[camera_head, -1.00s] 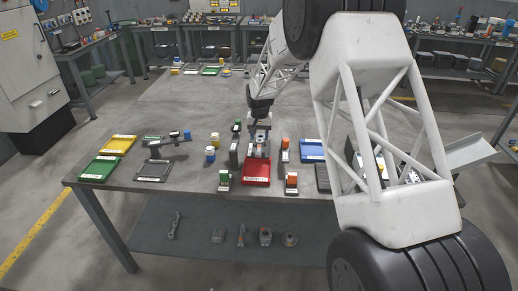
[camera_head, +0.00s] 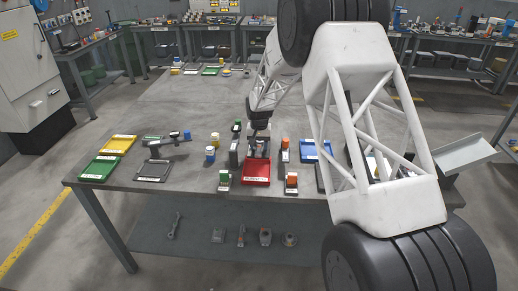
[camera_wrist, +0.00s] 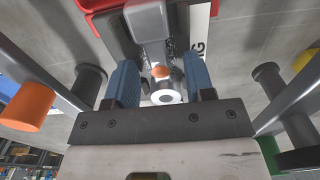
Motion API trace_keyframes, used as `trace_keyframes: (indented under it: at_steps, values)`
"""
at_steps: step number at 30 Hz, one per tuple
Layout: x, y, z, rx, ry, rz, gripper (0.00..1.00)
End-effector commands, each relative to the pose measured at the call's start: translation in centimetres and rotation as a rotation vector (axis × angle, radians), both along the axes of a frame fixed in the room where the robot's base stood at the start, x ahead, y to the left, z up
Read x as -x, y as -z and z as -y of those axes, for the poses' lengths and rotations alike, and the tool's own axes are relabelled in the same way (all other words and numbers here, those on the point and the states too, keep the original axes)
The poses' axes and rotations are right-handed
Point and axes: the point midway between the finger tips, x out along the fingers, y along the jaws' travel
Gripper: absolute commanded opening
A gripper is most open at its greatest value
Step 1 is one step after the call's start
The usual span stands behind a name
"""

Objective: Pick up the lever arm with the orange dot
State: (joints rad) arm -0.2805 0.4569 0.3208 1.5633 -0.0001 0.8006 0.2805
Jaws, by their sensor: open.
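My gripper (camera_wrist: 161,84) is open in the wrist view, with one blue-padded finger on each side of a grey metal part. This part, which looks like the lever arm (camera_wrist: 149,23), bears an orange dot (camera_wrist: 161,71) and has a pale ring end (camera_wrist: 166,97) between the fingers. A gap shows beside the part, and I cannot tell whether either finger touches it. In the head view my gripper (camera_head: 259,138) is low over the bench behind the red tray (camera_head: 256,180), and it largely hides the part. The red tray also shows in the wrist view (camera_wrist: 92,4).
A blue tray (camera_head: 316,151) lies to the right. Yellow (camera_head: 117,145) and green (camera_head: 98,169) trays lie left. The bench's far middle is clear.

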Motion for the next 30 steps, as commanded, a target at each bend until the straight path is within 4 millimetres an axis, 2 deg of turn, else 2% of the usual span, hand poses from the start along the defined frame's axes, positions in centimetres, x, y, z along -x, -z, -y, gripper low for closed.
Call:
trace_keyframes:
  at_steps: [3, 4, 13, 30]
  values:
    - [0.0, 0.0, 0.0, 0.0, 0.0, 0.0, 0.49]
    - [0.0, 0.0, 0.0, 0.0, 0.0, 0.0, 0.46]
    - [0.0, 0.0, 0.0, 0.0, 0.0, 0.0, 0.0]
    - [-0.06, -0.77, -0.02, -0.001, 0.0, 0.002, 0.0]
